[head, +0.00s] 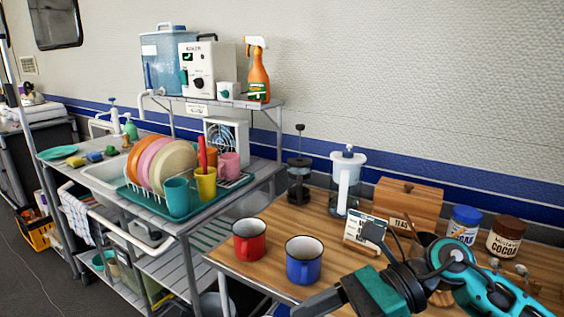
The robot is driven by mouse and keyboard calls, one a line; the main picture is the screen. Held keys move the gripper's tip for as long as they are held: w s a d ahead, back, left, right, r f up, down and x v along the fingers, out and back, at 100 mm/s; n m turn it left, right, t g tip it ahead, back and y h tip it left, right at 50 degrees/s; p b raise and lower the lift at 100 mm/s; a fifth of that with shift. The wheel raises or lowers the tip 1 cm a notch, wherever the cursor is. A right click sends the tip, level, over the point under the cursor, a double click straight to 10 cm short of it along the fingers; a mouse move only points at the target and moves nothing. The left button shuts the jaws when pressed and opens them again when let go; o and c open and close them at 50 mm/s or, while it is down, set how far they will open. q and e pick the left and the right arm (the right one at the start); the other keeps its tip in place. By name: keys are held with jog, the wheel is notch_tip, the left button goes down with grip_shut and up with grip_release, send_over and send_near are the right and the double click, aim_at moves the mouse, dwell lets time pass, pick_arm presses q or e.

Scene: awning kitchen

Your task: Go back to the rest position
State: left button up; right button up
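My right arm comes in from the lower right, and its gripper (322,301) is at the bottom edge, in front of the wooden table (262,262). Its dark fingers point left and are partly cut off, so I cannot tell whether they are open or shut. No held object shows. A blue mug (303,262) stands just beyond the gripper, and a red mug (249,240) stands to the left of it. My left gripper is not in view.
A small card stand (362,232), a tea box (408,203), a glass press (299,180), a white-lidded pitcher (346,182) and jars (505,237) stand close behind my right arm. A dish rack (188,195) stands on the metal sink unit. Dark floor (38,275) is open at left.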

jog(key=w+a+r+m+t+y+p, duration=0.25)
jog(key=r+m+t+y, duration=0.4)
jog(key=m, duration=0.85)
jog(key=w+d+f+m+t+h+p, duration=0.15)
jog(key=d+f+m+t+h, duration=0.25)
jog(key=m+t, duration=0.45)
jog(key=w+d+f+m+t+h, duration=0.35)
jog(key=f+m+t+h, duration=0.2)
jog(key=m, duration=0.65)
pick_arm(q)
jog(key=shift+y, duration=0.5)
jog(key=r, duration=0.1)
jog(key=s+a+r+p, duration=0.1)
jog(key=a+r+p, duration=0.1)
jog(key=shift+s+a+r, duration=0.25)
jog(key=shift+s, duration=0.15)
pick_arm(e)
jog(key=s+d+f+m+g+h, duration=0.3)
jog(key=s+f+m, duration=0.3)
jog(key=f, duration=0.3)
jog(key=s+d+f+m+g+h, duration=0.3)
jog(key=s+d+f+m+h, duration=0.2)
jog(key=f+m, duration=0.4)
jog(key=shift+s+f+h, duration=0.2)
jog(key=shift+s+h, duration=0.1)
jog(key=shift+s, duration=0.55)
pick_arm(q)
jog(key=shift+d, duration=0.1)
pick_arm(e)
jog(key=shift+m, duration=0.25)
